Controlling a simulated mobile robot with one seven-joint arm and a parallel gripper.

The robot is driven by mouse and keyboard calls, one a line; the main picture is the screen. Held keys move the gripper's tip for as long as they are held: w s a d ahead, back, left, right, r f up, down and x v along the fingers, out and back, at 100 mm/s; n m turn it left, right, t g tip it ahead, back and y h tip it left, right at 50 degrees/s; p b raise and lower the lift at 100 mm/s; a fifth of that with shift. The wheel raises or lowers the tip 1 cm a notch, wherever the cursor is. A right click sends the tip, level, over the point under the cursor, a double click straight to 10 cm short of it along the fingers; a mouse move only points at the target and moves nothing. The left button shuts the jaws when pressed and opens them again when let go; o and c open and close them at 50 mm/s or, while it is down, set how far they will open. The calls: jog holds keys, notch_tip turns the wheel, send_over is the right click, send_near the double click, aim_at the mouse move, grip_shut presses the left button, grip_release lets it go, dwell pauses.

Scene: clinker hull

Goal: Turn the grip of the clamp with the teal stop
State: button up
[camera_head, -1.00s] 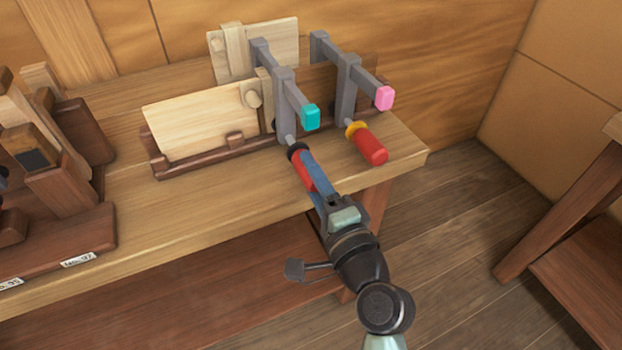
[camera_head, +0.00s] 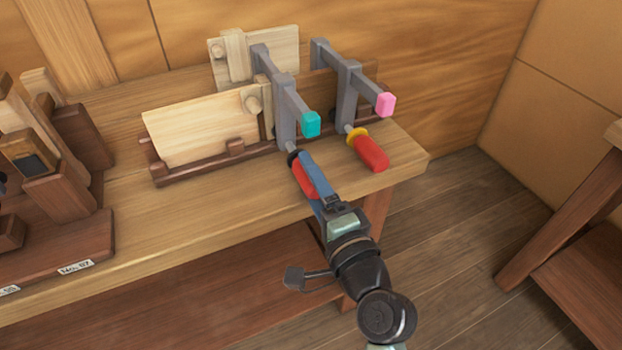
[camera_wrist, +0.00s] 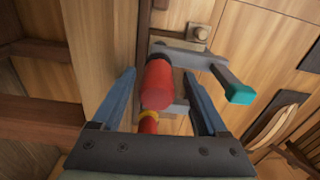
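The clamp with the teal stop (camera_head: 311,124) holds boards at the bench's back right; the stop also shows in the wrist view (camera_wrist: 240,94). Its red grip (camera_head: 304,180) has a black collar (camera_head: 293,158) and points toward me. My gripper (camera_head: 305,172) reaches the grip from the front. In the wrist view its blue fingers (camera_wrist: 159,74) stand on either side of the red grip (camera_wrist: 157,86), with a gap on each side. One finger partly hides the grip in the head view.
A second clamp with a pink stop (camera_head: 386,104), yellow collar (camera_head: 357,135) and red grip (camera_head: 371,154) stands close to the right. A dark wooden rack (camera_head: 62,200) stands at left. The bench top (camera_head: 150,235) in front is clear.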

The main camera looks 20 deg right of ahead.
jog(key=shift+s, duration=0.1)
jog(key=s+b, duration=0.1)
jog(key=s, duration=1.1)
jog(key=shift+s+f, duration=0.15)
jog(key=shift+s, duration=0.25)
dwell(0.6)
jog(key=w+a+r+n+t+y, duration=0.1)
jog(key=w+a+r+n, duration=0.25)
jog(key=r, duration=0.45)
jog(key=w+a+r+n+t, duration=0.25)
jog(key=r+n, duration=0.25)
jog(key=r, duration=0.3)
jog(key=w+a+r+n+t+y, duration=0.1)
jog(key=w+a+r+n, duration=0.25)
jog(key=r, duration=0.45)
jog(key=s+a+r+n+t+h+p, duration=0.1)
jog(key=s+a+r+n+t, duration=0.2)
jog(key=r, duration=0.7)
jog(key=s+a+r+n+t+h+p, duration=0.15)
jog(key=s+a+r, duration=0.25)
jog(key=r, duration=0.6)
notch_tip(320, 180, up, 19)
jog(key=p, duration=1.8)
jog(key=shift+d+f+n+p, duration=0.15)
jog(key=shift+d+n+p, duration=0.15)
jog(key=shift+n, duration=0.05)
